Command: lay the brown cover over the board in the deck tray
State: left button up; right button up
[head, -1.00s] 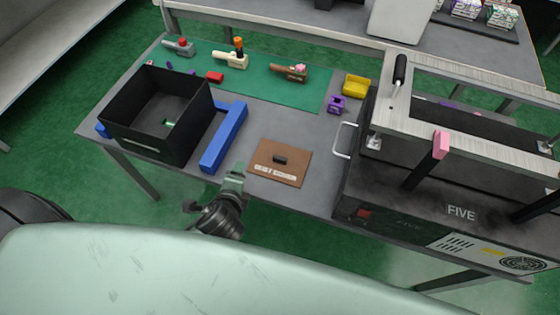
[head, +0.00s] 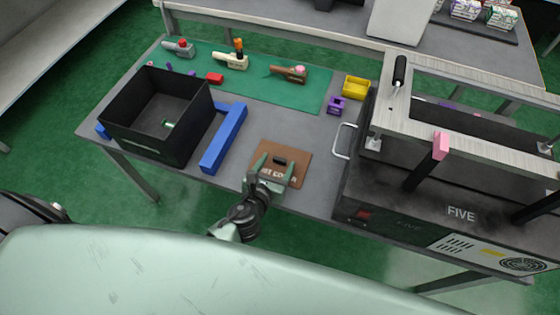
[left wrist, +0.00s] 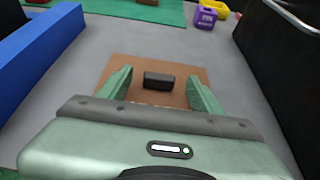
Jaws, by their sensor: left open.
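The brown cover (head: 300,160) lies flat on the grey table, with a black block-shaped handle (head: 280,160) on top. The cover also shows in the left wrist view (left wrist: 193,74), with its handle (left wrist: 159,81) in the middle. My left gripper (head: 272,164) is open above the cover, its green fingers on either side of the handle and apart from it. In the left wrist view my left gripper (left wrist: 160,88) shows the handle between its fingers. The deck tray is probably part of the black machine marked FIVE (head: 400,222); I cannot make out the board. My right gripper is not in view.
A blue bar (head: 224,138) and an open black bin (head: 150,145) stand left of the cover. The black machine with its metal frame and a silver handle (head: 342,141) stands close on the right. Tools lie on a green mat (head: 260,92) behind.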

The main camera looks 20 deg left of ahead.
pick_arm(q)
jog(key=shift+x, duration=0.9)
grip_shut()
